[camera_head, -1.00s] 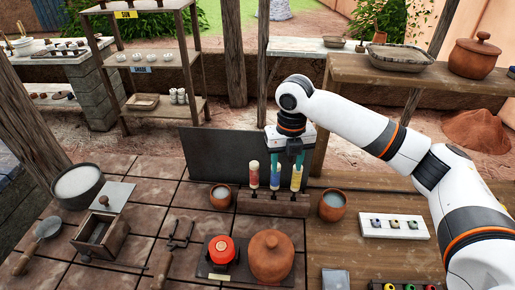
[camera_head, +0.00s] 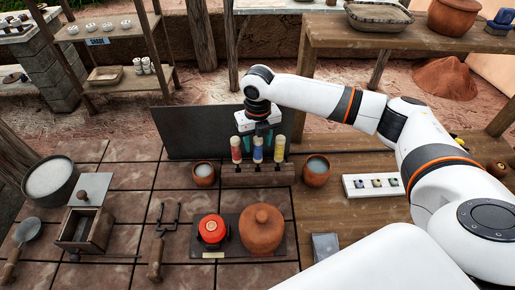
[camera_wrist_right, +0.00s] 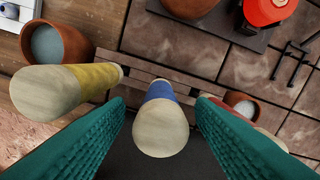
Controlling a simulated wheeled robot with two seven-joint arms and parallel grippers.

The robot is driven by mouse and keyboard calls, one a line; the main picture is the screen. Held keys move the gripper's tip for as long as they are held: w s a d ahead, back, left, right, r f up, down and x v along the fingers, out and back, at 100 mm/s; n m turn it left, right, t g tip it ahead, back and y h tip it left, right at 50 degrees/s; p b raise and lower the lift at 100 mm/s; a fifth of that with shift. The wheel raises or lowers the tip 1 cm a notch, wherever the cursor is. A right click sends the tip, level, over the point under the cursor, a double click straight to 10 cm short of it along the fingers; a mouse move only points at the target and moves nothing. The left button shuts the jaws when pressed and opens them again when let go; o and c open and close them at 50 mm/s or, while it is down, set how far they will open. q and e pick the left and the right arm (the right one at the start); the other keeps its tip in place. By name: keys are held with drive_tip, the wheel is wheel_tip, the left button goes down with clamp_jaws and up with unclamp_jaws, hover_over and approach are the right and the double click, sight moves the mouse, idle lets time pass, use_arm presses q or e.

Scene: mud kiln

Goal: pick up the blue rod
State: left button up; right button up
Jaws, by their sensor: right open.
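The blue rod (camera_head: 258,152) stands upright in the middle of a wooden rack (camera_head: 285,176), between a red rod (camera_head: 236,152) and a yellow rod (camera_head: 280,152). All have pale tops. The yellow rod (camera_wrist_right: 95,75) is outside the left finger; the red rod is mostly hidden behind the right finger. My left gripper is out of view.
Clay cups flank the rack at left (camera_head: 204,173) and right (camera_head: 317,171). A dark panel (camera_head: 195,132) stands behind it. A lidded clay pot (camera_head: 262,228) and a red round object (camera_head: 212,229) sit in front. A white tray (camera_head: 375,186) lies to the right.

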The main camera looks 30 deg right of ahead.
sight(258, 149)
wheel_tip(258, 149, down, 2)
drive_tip(key=shift+s+f+p, duration=0.1)
drive_tip(key=shift+f+p, duration=0.1)
drive_tip(key=shift+p, duration=0.15)
drive_tip(key=shift+f, duration=0.55)
clamp_jaws()
wheel_tip(258, 149, up, 10)
drive_tip(key=shift+f+b, duration=0.2)
drive_tip(key=shift+b, duration=0.9)
drive_tip(key=shift+r, duration=0.25)
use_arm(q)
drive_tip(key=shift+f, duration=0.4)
use_arm(e)
drive_tip(key=shift+r+p, duration=0.1)
drive_tip(key=shift+p, duration=0.6)
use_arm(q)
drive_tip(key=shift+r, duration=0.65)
